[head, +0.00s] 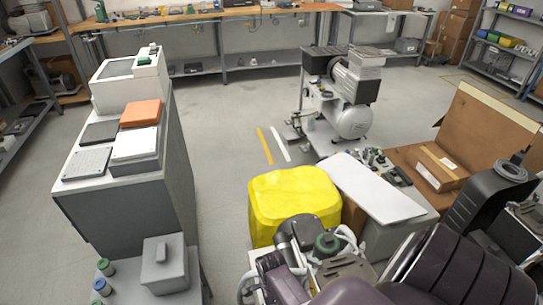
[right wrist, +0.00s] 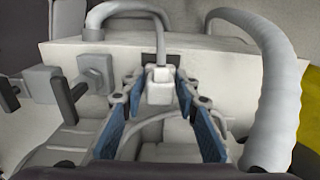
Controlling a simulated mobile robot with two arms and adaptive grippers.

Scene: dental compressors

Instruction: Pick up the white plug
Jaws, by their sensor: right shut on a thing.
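The white plug (right wrist: 159,88) is a small blocky piece in the middle of the right wrist view, with a grey cable rising from its top. My right gripper (right wrist: 158,92) has its blue-padded fingers on either side of the plug and is shut on it. The plug is close in front of a pale housing (right wrist: 205,62); I cannot tell whether it is still seated there. In the head view I cannot make out the plug. My left gripper is not in view.
A thick ribbed grey hose (right wrist: 278,95) curves down beside the fingers on the right. Grey connectors (right wrist: 95,72) with dark levers stand on the left. In the head view, a yellow container (head: 290,203) and white panel (head: 368,188) stand beyond dental equipment; open floor (head: 228,120) lies behind.

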